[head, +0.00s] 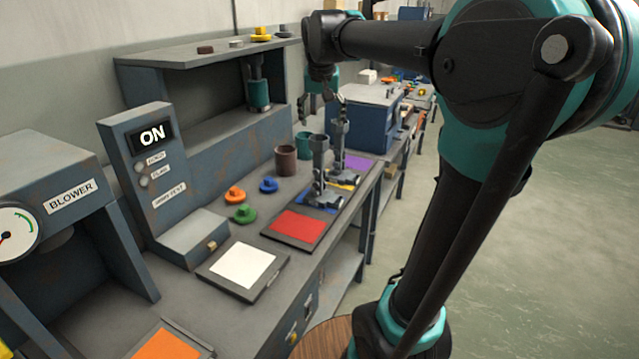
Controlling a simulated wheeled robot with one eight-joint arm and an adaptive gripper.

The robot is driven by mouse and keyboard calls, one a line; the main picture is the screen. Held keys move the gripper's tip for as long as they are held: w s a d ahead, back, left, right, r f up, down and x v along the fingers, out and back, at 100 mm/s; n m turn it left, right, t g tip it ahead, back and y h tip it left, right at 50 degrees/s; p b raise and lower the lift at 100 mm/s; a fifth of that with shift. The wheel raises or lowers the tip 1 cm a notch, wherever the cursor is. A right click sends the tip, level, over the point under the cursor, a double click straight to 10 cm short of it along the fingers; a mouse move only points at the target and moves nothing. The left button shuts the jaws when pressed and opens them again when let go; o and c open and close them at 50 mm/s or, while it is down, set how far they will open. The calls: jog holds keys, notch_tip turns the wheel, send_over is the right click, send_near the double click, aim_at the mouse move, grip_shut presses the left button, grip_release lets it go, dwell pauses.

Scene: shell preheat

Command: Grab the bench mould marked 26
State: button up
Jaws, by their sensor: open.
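Two grey upright metal pieces that look like moulds stand on the bench. The nearer one (319,160) is on a blue pad, and the farther one (340,147) is on a yellow pad. No number 26 can be read on either, so I cannot tell which is marked 26. My gripper (327,97) is open, above and behind these pieces and apart from them. It appears empty, though its fingers are small and partly hidden.
A red pad (297,226) and a white pad (242,266) lie nearer on the bench. Orange (235,195), blue (268,185) and green (243,214) knobbed pieces and a brown cup (286,160) stand left of the moulds. A control box (150,165) reads ON beside the blower (55,175).

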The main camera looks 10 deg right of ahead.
jog(key=w+f, duration=0.4)
jog(key=f, duration=0.1)
jog(key=w+f, duration=0.1)
jog(key=f, duration=0.1)
jog(key=shift+w+d+f, duration=0.15)
jog(key=shift+w, duration=0.25)
jog(key=shift+s+x, duration=0.15)
jog(key=shift+x, duration=1.2)
jog(key=shift+s+x, duration=0.15)
jog(key=shift+x, duration=1.2)
jog(key=shift+f, duration=0.15)
grip_shut()
